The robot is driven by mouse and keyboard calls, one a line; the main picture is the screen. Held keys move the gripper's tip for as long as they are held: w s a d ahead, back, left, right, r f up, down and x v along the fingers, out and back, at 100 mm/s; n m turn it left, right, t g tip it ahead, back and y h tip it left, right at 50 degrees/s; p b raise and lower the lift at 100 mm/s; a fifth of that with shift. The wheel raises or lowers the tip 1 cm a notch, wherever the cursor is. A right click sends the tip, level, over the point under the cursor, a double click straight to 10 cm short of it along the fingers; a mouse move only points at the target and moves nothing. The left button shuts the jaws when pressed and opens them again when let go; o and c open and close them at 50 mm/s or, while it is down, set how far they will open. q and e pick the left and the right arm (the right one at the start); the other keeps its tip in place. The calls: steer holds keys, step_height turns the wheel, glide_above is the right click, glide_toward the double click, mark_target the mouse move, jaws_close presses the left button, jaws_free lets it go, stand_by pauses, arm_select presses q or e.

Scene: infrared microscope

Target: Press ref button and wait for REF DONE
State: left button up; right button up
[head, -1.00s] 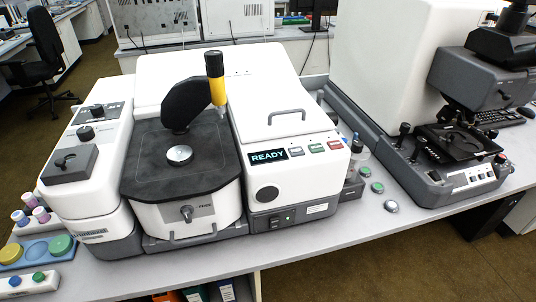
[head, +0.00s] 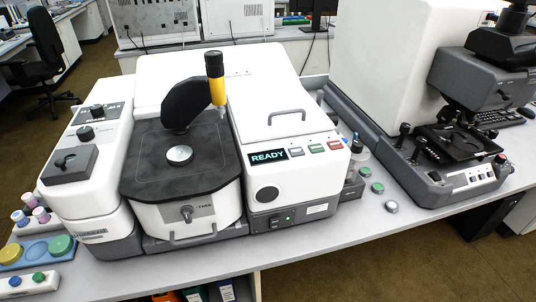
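The white and grey infrared instrument (head: 285,90) stands on the bench in the middle of the head view. Its small dark display (head: 268,157) reads READY. To the right of the display is a row of three small buttons: a grey-blue one (head: 297,152), a green one (head: 316,148) and a red one (head: 334,145). Their labels are too small to read, so I cannot tell which is the ref button. Neither of my grippers is in view, and nothing touches the buttons.
A yellow and black upright handle (head: 216,78) rises over the dark stage (head: 165,165), left of the display. A microscope (head: 470,110) stands at the right. Colored caps and vials (head: 35,215) sit at the left edge. The bench front (head: 330,232) is clear.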

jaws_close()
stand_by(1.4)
